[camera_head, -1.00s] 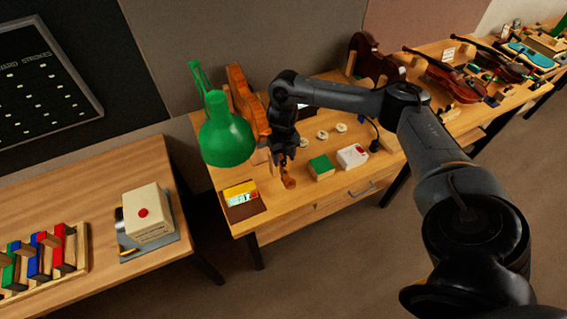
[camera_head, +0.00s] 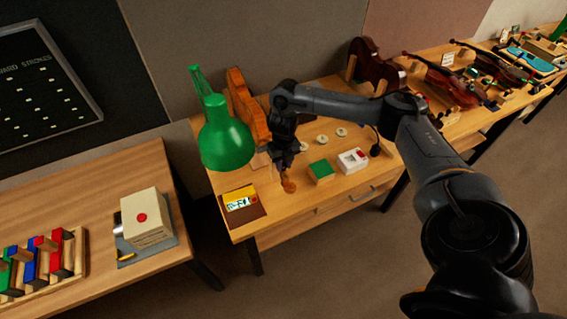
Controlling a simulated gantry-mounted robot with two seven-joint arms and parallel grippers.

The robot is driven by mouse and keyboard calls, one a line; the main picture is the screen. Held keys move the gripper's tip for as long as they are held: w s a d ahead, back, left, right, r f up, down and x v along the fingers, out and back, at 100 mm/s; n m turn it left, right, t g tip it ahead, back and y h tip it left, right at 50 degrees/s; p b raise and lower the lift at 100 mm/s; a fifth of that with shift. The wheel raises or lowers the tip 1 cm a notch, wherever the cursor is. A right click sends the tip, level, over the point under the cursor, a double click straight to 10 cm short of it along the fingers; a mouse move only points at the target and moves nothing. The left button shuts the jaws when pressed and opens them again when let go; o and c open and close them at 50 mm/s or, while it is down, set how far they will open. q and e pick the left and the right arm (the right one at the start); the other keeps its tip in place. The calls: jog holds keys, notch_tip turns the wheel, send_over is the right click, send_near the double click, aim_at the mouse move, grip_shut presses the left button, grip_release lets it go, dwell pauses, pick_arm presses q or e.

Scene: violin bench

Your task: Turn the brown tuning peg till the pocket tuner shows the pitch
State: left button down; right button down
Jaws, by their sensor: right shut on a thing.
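My right gripper (camera_head: 284,164) reaches down over the wooden bench (camera_head: 330,207) and is shut on the brown tuning peg. The peg is mostly hidden by the fingers. An orange-brown wooden piece (camera_head: 289,186) shows just below the fingertips; I cannot tell whether it is the peg or the part that carries it. The pocket tuner (camera_head: 240,199), yellow with a pale screen, lies on a dark brown mat (camera_head: 250,215) to the left of the gripper. Its screen has dark marks too small to read. My left gripper is not in view.
A green lamp (camera_head: 226,141) hangs over the bench left of the gripper. A green-topped block (camera_head: 320,172) and a white box (camera_head: 352,160) with a red spot stand to its right. An orange violin body (camera_head: 247,107) stands behind. Bare bench lies in front.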

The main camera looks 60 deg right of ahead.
jog(key=shift+r+m+p, duration=0.15)
jog(key=shift+m+p, duration=1.45)
jog(key=shift+p, duration=0.05)
jog(key=shift+m+p, duration=1.75)
jog(key=shift+m, duration=0.45)
jog(key=c, duration=0.9)
grip_release()
